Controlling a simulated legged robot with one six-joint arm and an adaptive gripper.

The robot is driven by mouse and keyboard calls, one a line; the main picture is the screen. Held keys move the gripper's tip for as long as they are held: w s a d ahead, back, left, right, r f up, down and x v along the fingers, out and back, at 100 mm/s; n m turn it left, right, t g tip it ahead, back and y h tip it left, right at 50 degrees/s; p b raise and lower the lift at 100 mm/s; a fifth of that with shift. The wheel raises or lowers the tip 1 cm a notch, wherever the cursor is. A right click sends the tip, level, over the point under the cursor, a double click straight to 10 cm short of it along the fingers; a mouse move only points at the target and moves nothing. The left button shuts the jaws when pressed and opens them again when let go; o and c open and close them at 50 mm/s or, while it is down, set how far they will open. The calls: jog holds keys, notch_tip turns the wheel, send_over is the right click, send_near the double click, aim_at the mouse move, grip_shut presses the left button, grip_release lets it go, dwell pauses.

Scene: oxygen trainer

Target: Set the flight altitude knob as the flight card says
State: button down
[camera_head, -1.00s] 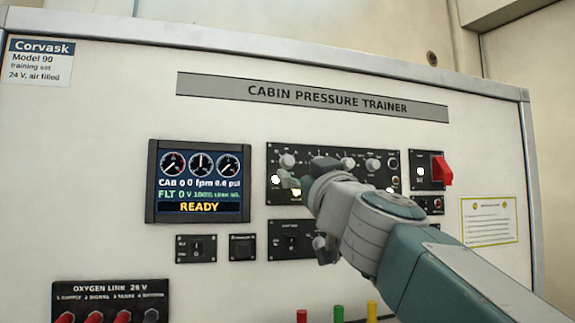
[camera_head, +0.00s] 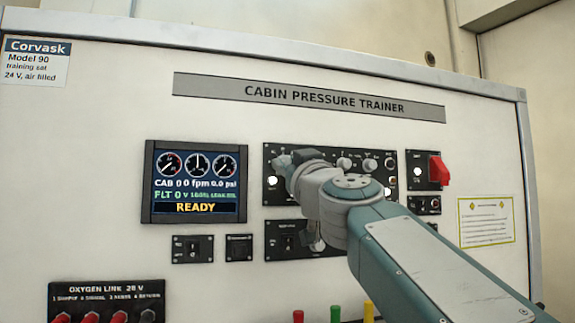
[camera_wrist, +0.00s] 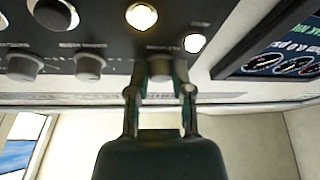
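My gripper (camera_wrist: 159,78) is at the upper left of the black control panel (camera_head: 330,150). In the wrist view its two fingers stand either side of a grey knob (camera_wrist: 160,66); they look open, with contact unclear. In the head view that leftmost knob (camera_head: 282,161) is partly hidden by my gripper. The knob labels are too blurred to read, so I cannot confirm which is flight altitude. The display (camera_head: 196,182) shows FLT 0 and READY. A yellow-bordered card (camera_head: 486,221) is at the right; its text is too small to read.
Two more grey knobs (camera_wrist: 90,66) (camera_wrist: 25,66) sit in the same row. A red switch (camera_head: 438,169) is to the right. Hose fittings (camera_head: 90,318) are below.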

jog(key=shift+a+f+m+t+h, duration=0.1)
jog(key=shift+m+t+h, duration=0.15)
jog(key=shift+m+h, duration=0.75)
jog(key=shift+a+m+t+h, duration=0.1)
jog(key=shift+m+t+h, duration=0.2)
jog(key=shift+m, duration=2)
jog(key=shift+a+m+g+h, duration=0.1)
jog(key=shift+m+g+h, duration=0.4)
jog(key=shift+m+h, duration=1.6)
jog(key=shift+a+m+g+h, duration=0.1)
jog(key=shift+m+g+h, duration=0.4)
jog(key=shift+m, duration=3.2)
jog(key=shift+a+m+g+h, duration=0.1)
jog(key=shift+m+g+h, duration=0.35)
jog(key=shift+m+h, duration=1.65)
jog(key=shift+m+y, duration=0.8)
jog(key=shift+m, duration=0.1)
jog(key=c, duration=0.5)
grip_release()
jog(key=shift+d, duration=0.1)
jog(key=shift+s+r, duration=0.15)
jog(key=shift+r, duration=0.05)
